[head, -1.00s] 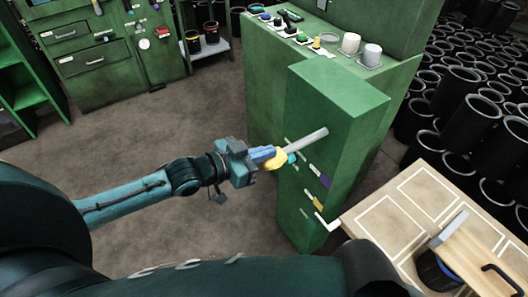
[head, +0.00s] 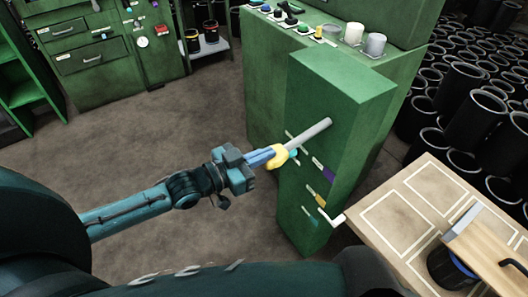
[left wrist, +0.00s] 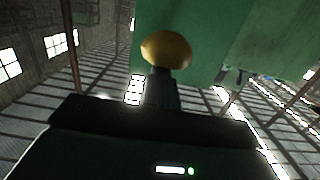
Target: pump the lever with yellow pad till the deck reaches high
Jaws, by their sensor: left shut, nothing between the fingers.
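The lever is a grey rod (head: 314,131) that sticks out of a tall green cabinet (head: 335,95) and slopes down to the left. Its rounded yellow pad (head: 279,156) is at the outer end. My left gripper (head: 266,157) is shut and empty, with its blue fingertips at the pad, touching or almost touching. In the left wrist view the pad (left wrist: 166,49) sits just beyond the shut fingers (left wrist: 161,88). A wooden deck-like surface (head: 440,193) with white outlines is at the right; I cannot tell whether it is the deck. My right gripper is out of view.
Purple (head: 328,172) and yellow (head: 320,200) markers are on the cabinet's side, their text unreadable, with a white bracket (head: 331,218) below. A wooden board with a black handle lies at the right. Many black cylinders (head: 478,92) stand behind. The floor (head: 170,130) left of the cabinet is open.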

